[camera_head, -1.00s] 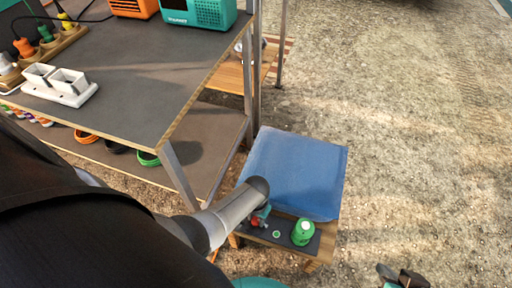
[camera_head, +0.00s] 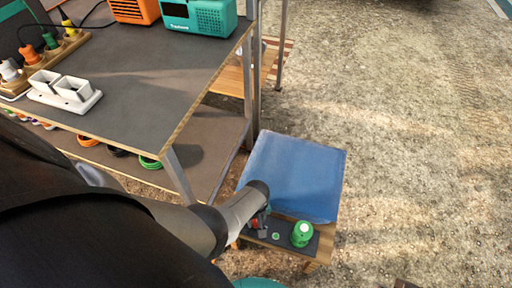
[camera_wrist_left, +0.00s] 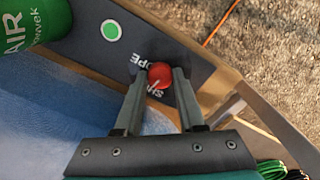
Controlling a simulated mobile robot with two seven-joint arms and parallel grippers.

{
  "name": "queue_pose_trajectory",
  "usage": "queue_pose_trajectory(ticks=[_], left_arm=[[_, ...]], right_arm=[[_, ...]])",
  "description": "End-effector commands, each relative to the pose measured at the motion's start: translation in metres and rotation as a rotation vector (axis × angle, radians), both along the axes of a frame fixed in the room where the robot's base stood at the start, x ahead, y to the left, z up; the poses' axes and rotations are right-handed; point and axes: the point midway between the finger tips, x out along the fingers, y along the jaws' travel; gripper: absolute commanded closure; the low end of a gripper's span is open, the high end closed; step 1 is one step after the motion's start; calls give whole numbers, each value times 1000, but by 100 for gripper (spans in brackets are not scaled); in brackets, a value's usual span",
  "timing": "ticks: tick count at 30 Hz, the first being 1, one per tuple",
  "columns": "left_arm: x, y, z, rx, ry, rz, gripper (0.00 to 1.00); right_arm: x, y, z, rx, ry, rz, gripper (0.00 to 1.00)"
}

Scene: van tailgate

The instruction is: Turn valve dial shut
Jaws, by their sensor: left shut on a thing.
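The red valve dial (camera_wrist_left: 160,75) sits on a dark panel (camera_wrist_left: 190,68) with partly hidden lettering reading "OPE" and "SHU". A pale line on the dial runs toward the "SHU" lettering. My left gripper (camera_wrist_left: 160,77) is shut on the dial, one finger on each side. In the head view my left gripper (camera_head: 262,220) is mostly hidden by its own wrist at the small table. Only a dark scrap of my right gripper (camera_head: 404,284) shows at the bottom edge, and its jaws are hidden.
A green air canister (camera_head: 302,234) and a round green spot (camera_head: 275,236) are beside the dial. A blue cloth (camera_head: 295,175) covers the rest of the small table. Gravel lies open at the right.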

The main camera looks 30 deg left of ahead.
Motion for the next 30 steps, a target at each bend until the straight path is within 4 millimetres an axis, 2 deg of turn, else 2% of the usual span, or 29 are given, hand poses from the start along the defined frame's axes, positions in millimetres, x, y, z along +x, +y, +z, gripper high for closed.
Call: queue_pose_trajectory(ticks=[9,23,24,30], left_arm=[[0,-1,0,-1,0,91,100],[0,0,-1,-1,-1,100,100],[0,0,-1,-1,-1,100,58],[0,0,0,0,0,100,35]], right_arm=[[1,0,-1,1,-3,0,100],[1,1,-2,1,-1,0,100],[1,1,-2,1,-1,0,100],[1,1,-2,1,0,1,100]])
